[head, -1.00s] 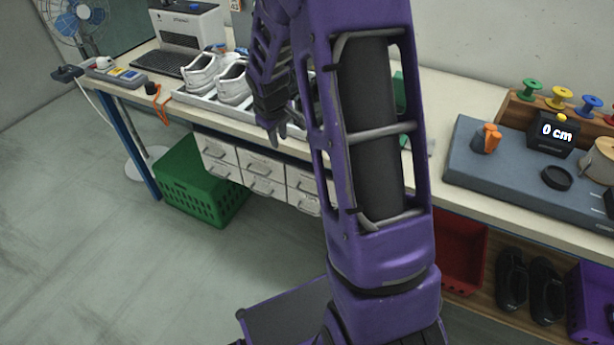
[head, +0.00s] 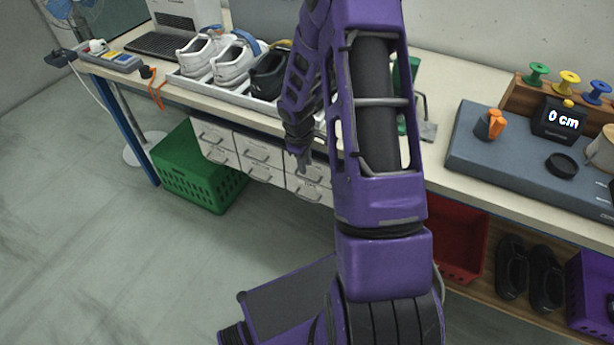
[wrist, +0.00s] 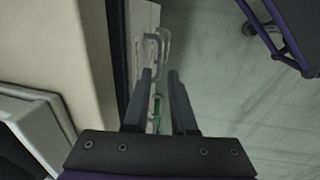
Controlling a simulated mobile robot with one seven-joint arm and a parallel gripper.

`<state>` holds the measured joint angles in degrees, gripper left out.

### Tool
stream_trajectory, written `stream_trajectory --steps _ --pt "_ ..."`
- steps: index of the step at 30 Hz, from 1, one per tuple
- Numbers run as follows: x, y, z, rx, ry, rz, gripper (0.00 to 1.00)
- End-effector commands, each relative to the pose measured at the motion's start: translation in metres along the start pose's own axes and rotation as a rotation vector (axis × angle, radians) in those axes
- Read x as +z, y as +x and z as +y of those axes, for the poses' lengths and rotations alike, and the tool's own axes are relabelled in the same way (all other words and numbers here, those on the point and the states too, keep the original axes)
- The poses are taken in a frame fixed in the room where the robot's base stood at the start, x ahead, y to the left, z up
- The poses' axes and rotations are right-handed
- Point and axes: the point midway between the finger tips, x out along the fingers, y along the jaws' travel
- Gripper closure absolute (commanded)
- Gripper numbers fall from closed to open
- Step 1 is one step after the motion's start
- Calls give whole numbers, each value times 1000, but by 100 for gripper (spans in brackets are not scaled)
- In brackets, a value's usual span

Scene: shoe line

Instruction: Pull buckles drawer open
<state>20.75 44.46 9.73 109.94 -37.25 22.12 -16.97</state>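A block of white drawers (head: 238,150) hangs under the workbench, in two rows and three columns, each front with a handle. All fronts look closed. I cannot read their labels, so I cannot tell which is the buckles drawer. My gripper (head: 304,166) points down in front of the right column, close to the upper right drawer, partly hiding it; my arm hides the area to its right. Drawer handles (wrist: 163,45) stick out just beyond the fingertips, apparently untouched.
The workbench (head: 440,165) edge runs just above the drawers. A tray with white shoes (head: 232,62) and a black shoe (head: 270,72) stands on it. A green crate (head: 195,172) is on the floor at left. A red bin (head: 460,240) is under the bench at right. The floor in front is clear.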

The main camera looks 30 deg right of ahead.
Motion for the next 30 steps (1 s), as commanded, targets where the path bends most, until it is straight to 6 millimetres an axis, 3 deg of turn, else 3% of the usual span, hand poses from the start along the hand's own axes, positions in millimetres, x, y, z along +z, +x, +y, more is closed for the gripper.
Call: stream_trajectory --steps 3,9,22,23,27,30 --pt "0 28 -1 -3 0 -2 75" --pt "0 55 0 0 1 -1 75" --pt "0 66 0 1 1 1 75" --pt "0 66 0 1 1 1 77" --pt "0 66 0 1 1 1 100" --pt "0 66 0 1 1 0 100"
